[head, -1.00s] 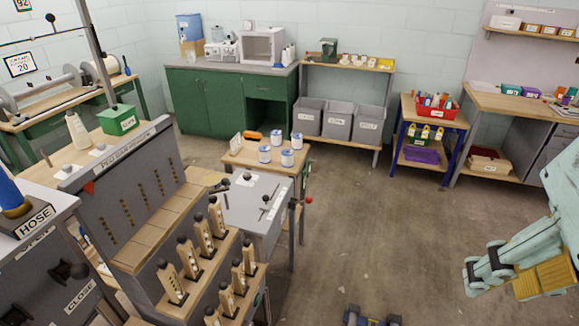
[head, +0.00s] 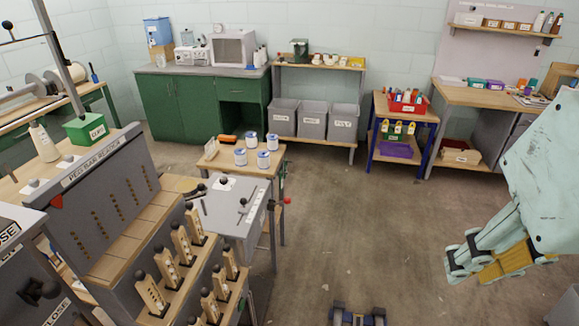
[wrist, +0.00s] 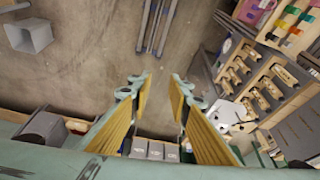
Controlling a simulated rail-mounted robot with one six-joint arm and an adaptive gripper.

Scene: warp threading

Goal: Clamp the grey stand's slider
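I cannot clearly make out the grey stand's slider in either view. A grey upright pole (head: 60,60) stands at the left of the head view; I cannot tell whether it is that stand. A black ball knob (head: 7,25) on a thin rod shows left of the pole. My gripper (head: 478,266), pale green with yellow pads, hangs over the floor at the right of the head view, far from the pole. In the wrist view my gripper (wrist: 160,84) has its fingers apart, with nothing between them.
The grey peg bar reader (head: 100,168) with several wooden handled pieces fills the left foreground. A grey unit with knobs (head: 228,215) and a small table with blue-white tins (head: 210,163) stand beside it. Green cabinets (head: 190,105) line the back. The middle floor is open.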

